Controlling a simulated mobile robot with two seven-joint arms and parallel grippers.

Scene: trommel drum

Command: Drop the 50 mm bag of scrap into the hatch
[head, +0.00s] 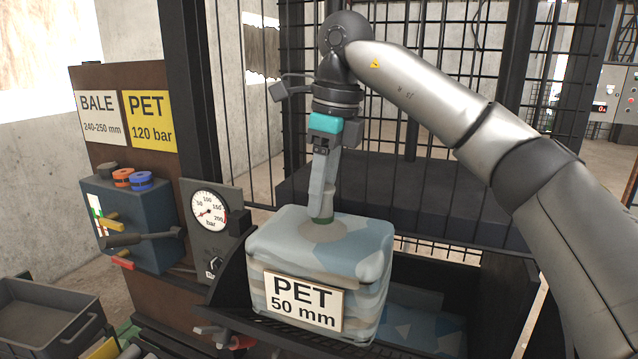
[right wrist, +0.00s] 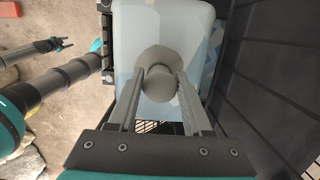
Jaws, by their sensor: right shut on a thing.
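The bag of scrap (head: 320,250) is a blue-grey patterned block labelled "PET 50 mm". My right gripper (head: 321,216) is shut on the knob on its top and holds it nearly upright. In the right wrist view the fingers (right wrist: 160,85) close around the grey knob, with the bag (right wrist: 185,30) beyond. The dark-walled hatch (head: 505,300) lies open below and around the bag; the bag hides part of its opening. Whether the bag touches the hatch's left wall cannot be told. My left gripper (right wrist: 62,43) shows small in the right wrist view, its jaw state unclear.
Another patterned bag (head: 420,325) lies low inside the hatch. A pressure gauge (head: 208,211) and a lever box (head: 135,225) stand close on the left. A wire mesh guard (head: 440,120) rises behind. A grey crate (head: 45,320) sits at the lower left.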

